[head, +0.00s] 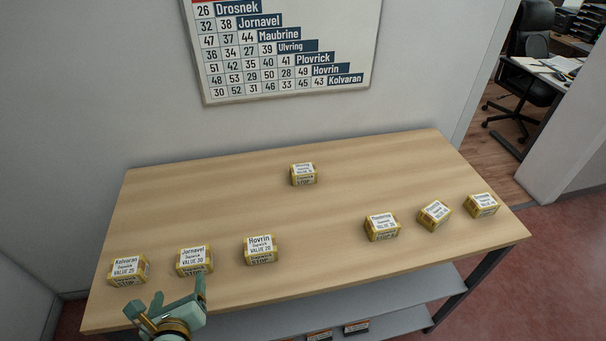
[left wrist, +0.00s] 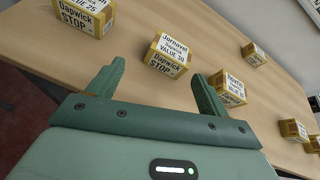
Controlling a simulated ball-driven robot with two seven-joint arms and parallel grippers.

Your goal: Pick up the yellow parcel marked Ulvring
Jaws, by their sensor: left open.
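Several yellow parcels with white labels lie on the table. The small label on the back-middle parcel (head: 303,174) is hard to read and may say Ulvring; the labels of the two rightmost parcels are also unclear to me. My left gripper (head: 179,297) is open and empty at the front left edge, close in front of the Jornavel parcel (head: 194,262). In the left wrist view the Jornavel parcel (left wrist: 172,54) shows beyond and between the open fingers (left wrist: 158,72), not gripped. The back-middle parcel is well away, up and right of the gripper. My right gripper does not show.
The Kolvaran parcel (head: 128,271) is at far left, the Hovrin parcel (head: 261,250) right of Jornavel. The Maubrine parcel (head: 381,228) and two others (head: 435,215) sit to the right. The table (head: 215,200) is bare around the back-middle parcel. A name chart (head: 285,60) hangs behind.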

